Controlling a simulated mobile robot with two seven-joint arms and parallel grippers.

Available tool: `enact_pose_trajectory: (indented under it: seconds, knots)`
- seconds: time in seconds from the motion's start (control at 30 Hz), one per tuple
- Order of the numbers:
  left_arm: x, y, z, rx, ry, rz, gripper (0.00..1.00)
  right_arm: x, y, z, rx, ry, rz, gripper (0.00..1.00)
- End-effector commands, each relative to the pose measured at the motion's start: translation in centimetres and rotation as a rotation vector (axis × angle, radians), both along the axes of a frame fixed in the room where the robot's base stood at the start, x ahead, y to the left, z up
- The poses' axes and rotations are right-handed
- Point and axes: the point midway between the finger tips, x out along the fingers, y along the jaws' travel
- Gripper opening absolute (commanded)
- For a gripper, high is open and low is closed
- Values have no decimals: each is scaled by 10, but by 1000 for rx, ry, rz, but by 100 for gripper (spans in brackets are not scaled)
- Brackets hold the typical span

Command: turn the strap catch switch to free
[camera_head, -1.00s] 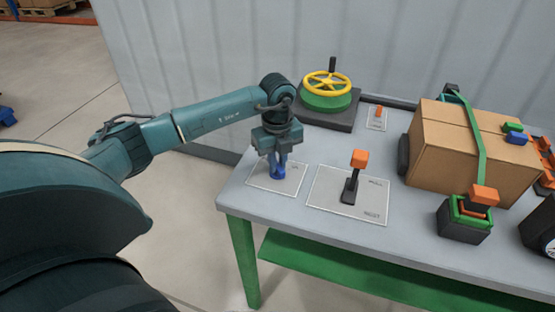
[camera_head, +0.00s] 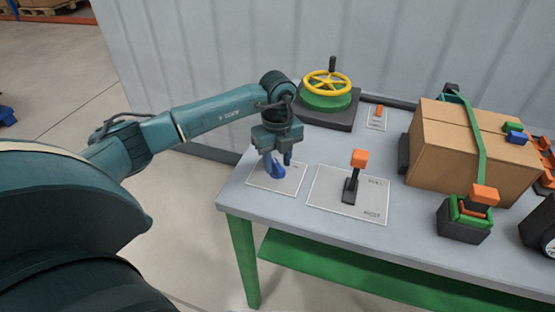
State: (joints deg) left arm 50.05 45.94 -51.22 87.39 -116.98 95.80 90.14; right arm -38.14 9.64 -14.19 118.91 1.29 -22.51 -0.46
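The strap catch switch appears to be the small blue knob (camera_head: 275,170) on a white plate (camera_head: 292,181) at the table's left end. Its blue body now lies slanted, with its upper end to the left. My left gripper (camera_head: 278,158) points down right over the knob. Its fingers look spread apart, one on the right and one partly hidden behind the blue knob; I cannot tell whether either touches it. The lettering on the plate is too small to read. My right gripper is not in view.
An orange-topped lever (camera_head: 357,170) stands on a plate to the right. Behind are a yellow handwheel (camera_head: 327,84) and a small orange switch (camera_head: 379,111). A strapped cardboard box (camera_head: 450,150) and a green-and-orange strap catch (camera_head: 470,212) stand further right.

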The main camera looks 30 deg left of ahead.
Motion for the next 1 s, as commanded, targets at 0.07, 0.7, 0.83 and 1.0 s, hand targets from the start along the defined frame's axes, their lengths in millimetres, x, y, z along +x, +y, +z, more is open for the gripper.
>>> enact_pose_trajectory:
  seconds: [0.07,0.7,0.83,1.0]
  knots:
    - [1,0,10,-1,-5,0,36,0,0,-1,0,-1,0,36]
    - [1,0,124,-1,-4,1,36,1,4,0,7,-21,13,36]
    - [0,0,128,0,-1,1,36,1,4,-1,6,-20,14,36]
    - [0,0,129,0,-1,1,36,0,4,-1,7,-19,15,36]
